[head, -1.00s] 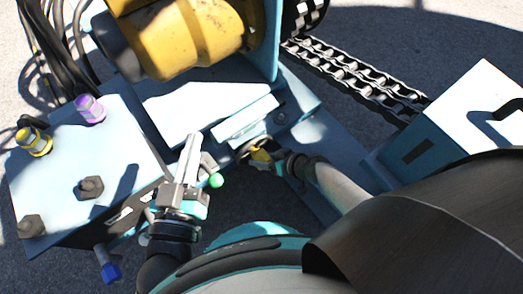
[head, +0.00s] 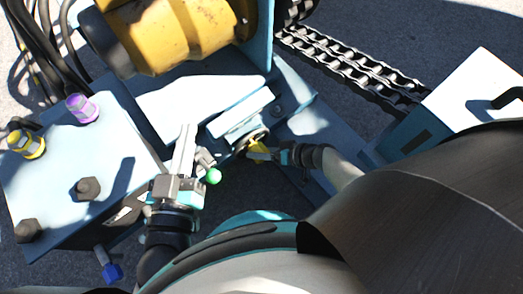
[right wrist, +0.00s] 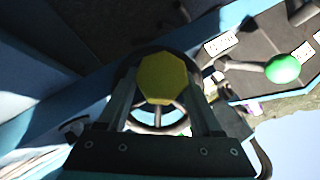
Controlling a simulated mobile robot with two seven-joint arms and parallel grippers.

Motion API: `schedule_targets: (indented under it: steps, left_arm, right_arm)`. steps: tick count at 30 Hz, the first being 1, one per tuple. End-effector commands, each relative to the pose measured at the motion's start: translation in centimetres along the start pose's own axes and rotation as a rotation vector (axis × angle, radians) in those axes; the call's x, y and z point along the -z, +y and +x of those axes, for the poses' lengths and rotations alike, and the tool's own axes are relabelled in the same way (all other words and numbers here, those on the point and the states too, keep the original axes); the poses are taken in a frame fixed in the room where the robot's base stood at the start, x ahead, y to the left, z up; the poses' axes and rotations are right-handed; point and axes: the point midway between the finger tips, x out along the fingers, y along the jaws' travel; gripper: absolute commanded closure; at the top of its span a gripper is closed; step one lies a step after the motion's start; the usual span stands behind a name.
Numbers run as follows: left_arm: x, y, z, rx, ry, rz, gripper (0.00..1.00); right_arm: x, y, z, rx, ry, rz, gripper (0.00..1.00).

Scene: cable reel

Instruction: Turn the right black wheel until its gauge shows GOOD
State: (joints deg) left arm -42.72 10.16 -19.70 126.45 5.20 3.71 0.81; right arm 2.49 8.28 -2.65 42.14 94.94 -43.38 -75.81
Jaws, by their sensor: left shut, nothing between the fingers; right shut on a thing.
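The black wheel shows in the right wrist view (right wrist: 160,131) as a dark spoked ring, partly covered by a yellow octagonal piece (right wrist: 162,78) at its middle. In the head view the wheel (head: 246,141) is small and mostly hidden beside the pale blue box. My right gripper (head: 261,151) is at the wheel, shut on the yellow piece, with one finger on either side in the right wrist view. My left gripper (head: 185,143) is shut and empty, left of the wheel, its fingers pointing up the picture. I cannot make out a gauge reading.
A green ball knob (head: 213,176) on a lever is close right of my left gripper. A pale blue block (head: 60,150) with purple and yellow caps stands at left. The yellow drum (head: 180,40) is above, and a chain (head: 350,68) runs right. Small labels are unreadable.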

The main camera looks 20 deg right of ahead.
Motion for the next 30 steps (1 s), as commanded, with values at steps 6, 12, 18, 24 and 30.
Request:
schedule_targets:
  steps: [6, 12, 18, 24, 30]
  left_arm:
    - [-0.01, 0.00, -0.01, 0.000, 0.000, 0.000, 1.00]
    - [-0.02, 0.00, -0.01, 0.000, 0.000, 0.000, 1.00]
    - [-0.02, 0.00, -0.01, 0.000, 0.000, 0.000, 1.00]
    - [-0.02, 0.00, -0.01, 0.000, -0.001, 0.000, 1.00]
    - [-0.14, -0.18, 0.09, 0.003, -0.038, 0.009, 1.00]
  right_arm:
    - [-0.23, -0.28, 0.13, 0.006, -0.003, 0.004, 0.27]
    - [-0.15, -0.17, 0.08, 0.003, -0.003, 0.002, 0.04]
    - [-0.09, -0.10, 0.04, 0.001, -0.002, 0.001, 0.04]
    - [-0.05, -0.06, 0.02, 0.001, -0.001, 0.001, 0.04]
    - [-0.01, -0.06, -0.51, 0.000, -0.001, 0.001, 0.04]
